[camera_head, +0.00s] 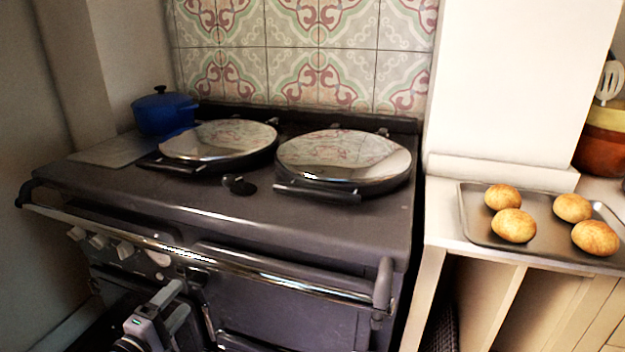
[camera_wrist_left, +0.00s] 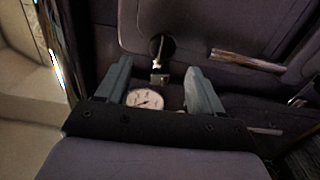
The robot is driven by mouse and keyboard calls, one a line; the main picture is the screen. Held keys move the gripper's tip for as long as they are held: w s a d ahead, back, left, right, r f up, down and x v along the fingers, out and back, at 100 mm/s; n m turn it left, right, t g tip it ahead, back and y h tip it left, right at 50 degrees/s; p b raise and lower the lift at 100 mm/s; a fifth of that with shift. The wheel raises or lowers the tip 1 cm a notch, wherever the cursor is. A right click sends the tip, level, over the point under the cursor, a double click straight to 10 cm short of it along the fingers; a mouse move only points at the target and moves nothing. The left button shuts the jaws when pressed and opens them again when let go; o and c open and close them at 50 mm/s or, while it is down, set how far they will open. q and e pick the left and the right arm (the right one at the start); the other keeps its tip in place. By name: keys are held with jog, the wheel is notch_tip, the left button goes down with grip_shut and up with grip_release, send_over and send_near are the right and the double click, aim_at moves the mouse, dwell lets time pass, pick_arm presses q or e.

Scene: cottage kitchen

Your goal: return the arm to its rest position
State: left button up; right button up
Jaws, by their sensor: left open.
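My left gripper (camera_head: 176,304) is low at the bottom left of the head view, in front of the dark range cooker (camera_head: 330,230) and below its front rail. In the left wrist view my left gripper (camera_wrist_left: 159,76) has its two grey fingers apart with nothing held between them. Beyond the fingers are the cooker's dark front, a round white dial (camera_wrist_left: 145,99) and a dark knob. I cannot tell how far the fingertips are from the cooker front. My right gripper is in neither view.
A chrome rail (camera_head: 200,250) runs along the cooker's front edge. Two round lids (camera_head: 344,157) and a blue pot (camera_head: 164,111) are on top. A baking tray (camera_head: 475,227) with several bread rolls (camera_head: 514,225) lies on the right counter. A wall stands at left.

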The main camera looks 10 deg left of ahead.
pick_arm(q)
jog(key=s+d+f+m+g+h+p, duration=0.1)
jog(key=s+d+m+g+p, duration=0.6)
jog(key=s+d+m, duration=1.2)
jog(key=d+p, duration=0.1)
jog(key=p, duration=0.2)
jog(key=shift+s+d+f+g+p, duration=0.15)
jog(key=shift+s+d+g+p, duration=0.05)
jog(key=shift+s+g+p, duration=0.1)
